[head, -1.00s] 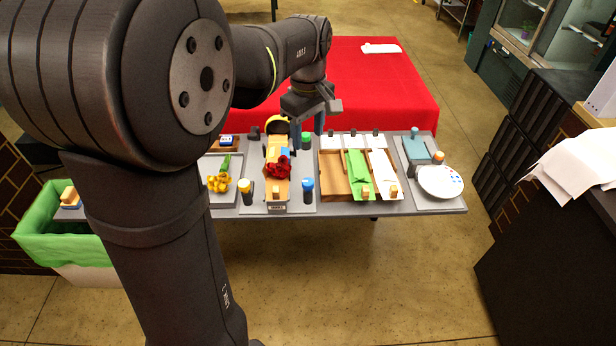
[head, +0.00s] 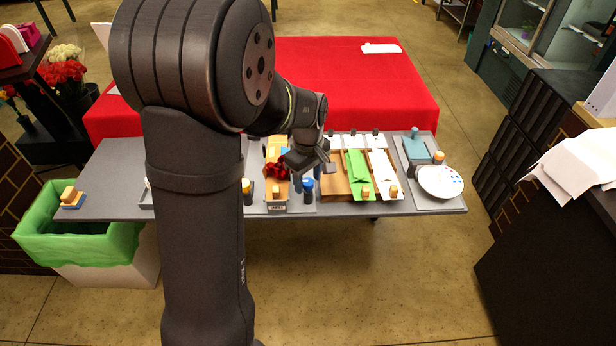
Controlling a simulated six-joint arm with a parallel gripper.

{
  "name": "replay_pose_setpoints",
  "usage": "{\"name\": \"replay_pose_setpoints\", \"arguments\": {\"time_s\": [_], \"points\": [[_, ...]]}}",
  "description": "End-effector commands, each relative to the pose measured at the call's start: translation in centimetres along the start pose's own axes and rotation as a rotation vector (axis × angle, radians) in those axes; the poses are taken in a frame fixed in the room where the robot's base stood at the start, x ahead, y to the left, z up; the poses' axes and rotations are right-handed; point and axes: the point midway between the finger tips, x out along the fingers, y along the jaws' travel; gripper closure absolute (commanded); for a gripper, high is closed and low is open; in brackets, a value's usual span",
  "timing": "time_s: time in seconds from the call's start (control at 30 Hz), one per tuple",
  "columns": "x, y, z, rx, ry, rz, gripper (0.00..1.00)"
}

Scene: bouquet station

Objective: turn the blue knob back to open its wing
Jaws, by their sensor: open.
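The blue knob (head: 308,184) tops a short dark post at the front right corner of the small board that carries the red flowers. My gripper (head: 309,177) is open and hangs just above and behind the knob. Its fingers are close to the knob in the picture, but I cannot tell whether they touch it.
A yellow-topped post (head: 246,186) stands left of the flowers, beside my arm. A wooden tray (head: 335,190) with green and white wraps (head: 357,168) lies close on the right. A white plate (head: 440,181) is farther right. A green-lined bin (head: 80,240) stands at the left.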

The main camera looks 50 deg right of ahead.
Motion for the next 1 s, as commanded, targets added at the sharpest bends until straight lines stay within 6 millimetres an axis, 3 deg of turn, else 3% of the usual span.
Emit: {"name": "replay_pose_setpoints", "arguments": {"time_s": [0.13,0.37,0.73,1.0], "points": [[-0.02,0.0,0.0,0.0,0.0,0.0,0.5],[-0.03,0.0,0.0,0.0,0.0,0.0,0.94],[-0.06,0.01,-0.01,0.054,0.0,0.0,0.94],[-0.07,0.01,-0.01,0.234,0.0,0.0,0.94]]}}
